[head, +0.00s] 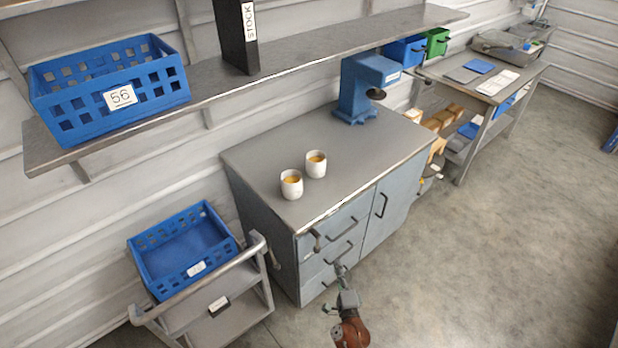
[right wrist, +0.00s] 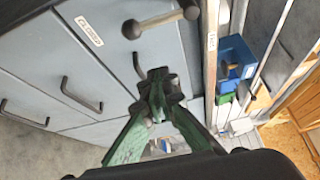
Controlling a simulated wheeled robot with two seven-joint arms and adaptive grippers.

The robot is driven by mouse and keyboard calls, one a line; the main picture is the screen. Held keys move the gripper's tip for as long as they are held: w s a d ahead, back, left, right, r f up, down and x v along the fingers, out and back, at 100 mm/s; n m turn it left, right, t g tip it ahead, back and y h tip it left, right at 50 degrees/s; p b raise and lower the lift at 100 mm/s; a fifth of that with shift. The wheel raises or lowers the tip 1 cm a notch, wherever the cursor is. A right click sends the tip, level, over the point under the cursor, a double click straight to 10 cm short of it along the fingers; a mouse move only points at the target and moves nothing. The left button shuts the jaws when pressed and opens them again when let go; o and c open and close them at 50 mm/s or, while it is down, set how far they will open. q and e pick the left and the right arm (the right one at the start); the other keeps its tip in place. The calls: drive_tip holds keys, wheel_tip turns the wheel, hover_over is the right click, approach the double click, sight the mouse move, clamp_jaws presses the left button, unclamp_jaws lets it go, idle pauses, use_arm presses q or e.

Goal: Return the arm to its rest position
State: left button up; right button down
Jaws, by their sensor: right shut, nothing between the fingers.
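My right gripper (head: 341,270) is in front of the grey cabinet (head: 288,248), near its lower drawers in the head view. Its fingertips meet in the right wrist view (right wrist: 158,82); it is shut and empty. Drawer handles of the cabinet show behind the fingers in the right wrist view, one handle (right wrist: 80,95) to their left. I cannot tell the exact gap between the gripper and the drawer fronts. My left gripper is not in view.
Two white cups (head: 291,184) stand on the cabinet top, with a blue machine (head: 366,88) at its back. A cart (head: 222,318) with a blue crate (head: 160,285) stands at left. A shelf (head: 330,42) runs above. The floor (head: 480,250) at right is clear.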

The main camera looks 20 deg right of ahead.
drive_tip(key=s+f+n+g+y, duration=0.1)
drive_tip(key=s+f+n+g, duration=0.25)
drive_tip(key=s+f, duration=0.5)
drive_tip(key=s+f+n+g+y, duration=0.15)
drive_tip(key=s+f+n, duration=0.35)
drive_tip(key=f, duration=0.7)
drive_tip(key=s+f+n+g, duration=0.3)
drive_tip(key=s+f+g, duration=0.1)
drive_tip(key=s+f, duration=0.55)
drive_tip(key=s+d+f+n+g, duration=0.2)
drive_tip(key=s+f+n, duration=0.1)
drive_tip(key=s, duration=0.8)
drive_tip(key=s+d+f+n+g, duration=0.3)
drive_tip(key=s+f, duration=0.3)
drive_tip(key=s, duration=0.5)
drive_tip(key=s+d+f+n+g, duration=0.2)
drive_tip(key=s+f, duration=0.3)
drive_tip(key=s, duration=0.6)
drive_tip(key=shift+s+d+n+g+h, duration=0.2)
drive_tip(key=shift+s+n+g+h, duration=0.25)
drive_tip(key=shift+n, duration=0.3)
drive_tip(key=shift+w, duration=0.1)
